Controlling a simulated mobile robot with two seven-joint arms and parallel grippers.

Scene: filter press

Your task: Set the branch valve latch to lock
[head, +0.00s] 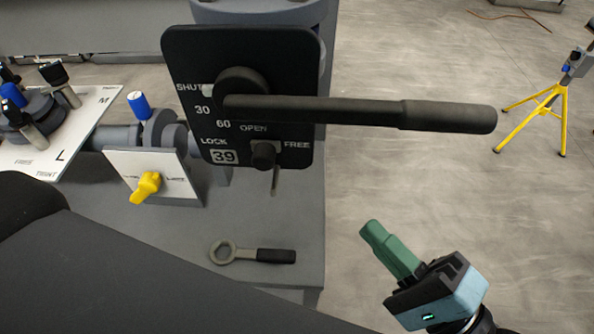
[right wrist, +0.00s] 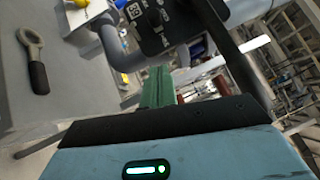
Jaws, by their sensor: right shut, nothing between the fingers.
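The black branch valve plate (head: 245,60) stands upright at centre in the head view, marked SHUT, 30, 60, OPEN above and LOCK, FREE below. Its long black lever (head: 370,112) sticks out to the right. The latch (head: 264,154) is a small black knob between LOCK and FREE, with a thin metal tab hanging below it. Which word it is set to, I cannot tell. My right gripper (head: 371,229) has green fingers, shut and empty, below and right of the plate, apart from it. In the right wrist view the fingers (right wrist: 158,85) point toward the plate (right wrist: 152,28).
A ring wrench (head: 255,254) lies on the grey bench below the plate. A white panel with a yellow handle (head: 146,187) and a blue-topped valve (head: 139,105) stand left. A white board (head: 95,115) lies far left. A yellow tripod (head: 550,105) stands on open floor right.

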